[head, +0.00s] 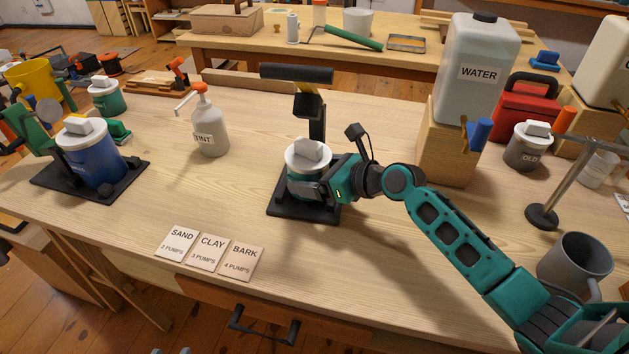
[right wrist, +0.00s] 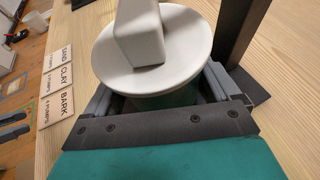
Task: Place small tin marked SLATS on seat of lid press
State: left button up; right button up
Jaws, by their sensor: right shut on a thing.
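A small tin with a white lid and block-shaped knob (head: 308,155) is in my right gripper (head: 318,188), over the lid press. It looks upright; a strip of its green side shows in the right wrist view (right wrist: 180,98). No label shows on its visible side. The black lid press has a flat base (head: 282,208), an upright column and a raised padded handle (head: 297,73). The fingers are shut around the tin below its lid. The gripper hides the tin's bottom, so I cannot tell whether it touches the seat. My left gripper is not in view.
A TINT pump bottle (head: 210,125) stands left of the press. SAND, CLAY and BARK cards (head: 208,252) lie in front. A blue tin (head: 90,155) sits in a black-based device at left. A WATER jug (head: 476,75) on a wooden block (head: 447,150) stands right.

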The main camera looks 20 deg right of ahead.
jog(key=shift+f, duration=0.6)
jog(key=shift+r, duration=0.1)
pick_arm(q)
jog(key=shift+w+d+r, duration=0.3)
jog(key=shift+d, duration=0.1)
pick_arm(e)
jog(key=o, duration=0.9)
jog(key=shift+f, duration=0.2)
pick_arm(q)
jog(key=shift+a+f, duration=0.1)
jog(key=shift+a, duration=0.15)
pick_arm(e)
jog(key=shift+r, duration=0.1)
